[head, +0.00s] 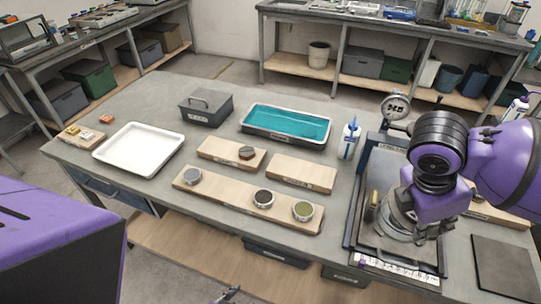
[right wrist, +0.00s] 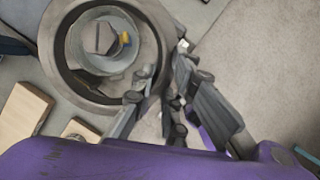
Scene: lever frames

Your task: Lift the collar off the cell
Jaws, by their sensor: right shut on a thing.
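My right gripper (right wrist: 158,98) is shut on the rim of a grey round collar (right wrist: 62,72). In the right wrist view, the cell (right wrist: 98,38) shows inside the ring, with a flat-faced top and a small yellow part beside it. I cannot tell whether the collar touches the cell or is clear of it. In the head view my right gripper (head: 405,222) reaches down over the dark-framed stand (head: 352,225) at the table's right, and hides much of the collar and cell. My left arm fills the lower left; only a small dark tip, perhaps my left gripper (head: 228,294), shows at the bottom edge.
A pressure gauge (head: 396,106) stands behind the right gripper, beside a blue-and-white bottle (head: 349,140). A long wooden board (head: 228,196) holds several round pieces. A teal-filled tray (head: 246,125), white tray (head: 110,160) and grey box (head: 200,108) lie farther left. A dark mat (head: 503,268) lies at right.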

